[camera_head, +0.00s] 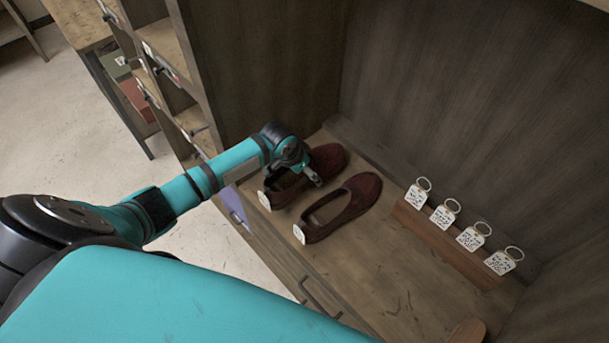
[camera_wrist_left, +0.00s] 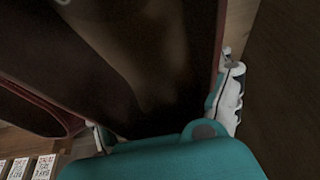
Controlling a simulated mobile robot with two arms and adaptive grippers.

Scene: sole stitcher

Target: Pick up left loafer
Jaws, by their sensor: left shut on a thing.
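Two dark red loafers sit side by side on the wooden shelf. The left loafer (camera_head: 329,158) is partly covered by my left gripper (camera_head: 306,177), which comes in over its opening from the left. In the left wrist view the left loafer (camera_wrist_left: 150,50) fills most of the picture, with a finger of my left gripper (camera_wrist_left: 162,95) on each side of it. The gripper is shut on this loafer. I cannot tell whether its sole is clear of the shelf. The other loafer (camera_head: 345,208) lies just right of it, untouched. My right gripper is not in view.
White tags with rings (camera_head: 441,216) stand along a wooden strip (camera_head: 465,257) at the right. The cabinet's back wall (camera_head: 440,100) and side panel (camera_head: 270,70) rise close behind the loafers. The front shelf area (camera_head: 390,300) is mostly bare.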

